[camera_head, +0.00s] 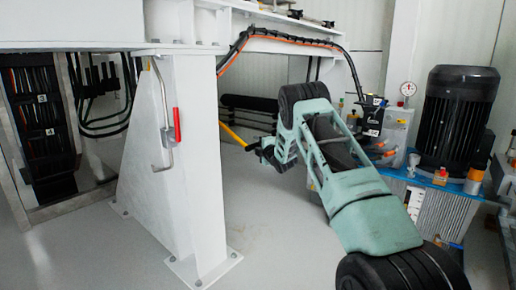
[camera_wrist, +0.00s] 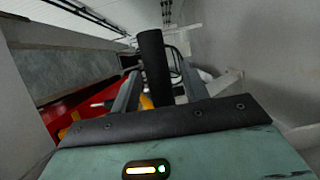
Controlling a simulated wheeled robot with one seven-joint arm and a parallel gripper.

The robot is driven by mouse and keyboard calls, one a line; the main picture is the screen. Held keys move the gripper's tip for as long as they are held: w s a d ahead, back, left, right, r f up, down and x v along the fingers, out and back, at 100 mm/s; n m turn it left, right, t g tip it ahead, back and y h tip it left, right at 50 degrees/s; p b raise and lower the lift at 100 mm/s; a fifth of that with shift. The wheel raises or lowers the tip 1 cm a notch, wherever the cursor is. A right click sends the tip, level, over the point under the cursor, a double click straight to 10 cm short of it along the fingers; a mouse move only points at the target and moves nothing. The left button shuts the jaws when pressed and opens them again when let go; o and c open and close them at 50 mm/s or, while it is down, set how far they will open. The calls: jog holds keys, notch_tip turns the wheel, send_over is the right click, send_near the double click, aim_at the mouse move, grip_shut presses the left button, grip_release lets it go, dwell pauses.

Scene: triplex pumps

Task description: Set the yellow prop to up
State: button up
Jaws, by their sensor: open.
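The yellow prop (camera_head: 233,135) shows in the head view as a short slanted bar behind the white frame leg. Its lower right end is close to the tips of my gripper (camera_head: 258,148); I cannot tell whether they touch. In the wrist view a small yellow-orange piece (camera_wrist: 147,102) shows between the fingers of my gripper (camera_wrist: 157,90), partly hidden by the wrist housing. A black cylinder (camera_wrist: 153,62) stands up beyond it. My gripper is open. The upper end of the prop is cut off by the white leg.
The white frame leg (camera_head: 185,150) with a red-handled lever (camera_head: 177,125) stands left of my arm. A pump unit with a black motor (camera_head: 458,115) and orange caps is close on the right. A red surface (camera_wrist: 85,105) lies left in the wrist view.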

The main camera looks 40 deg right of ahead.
grip_shut()
jog(key=s+r+g+p, duration=0.2)
jog(key=r+p, duration=1.2)
jog(key=r, duration=0.1)
jog(key=s+r+n+g+p, duration=0.1)
jog(key=s+r+g+p, duration=0.1)
jog(key=r+p, duration=1.2)
jog(key=shift+d+r+n+g+y+p, duration=0.15)
jog(key=shift+r+n+g+y+p, duration=0.2)
jog(key=shift+p, duration=0.4)
jog(key=shift+r, duration=0.3)
grip_release()
jog(key=shift+r, duration=0.1)
jog(key=shift+f, duration=0.3)
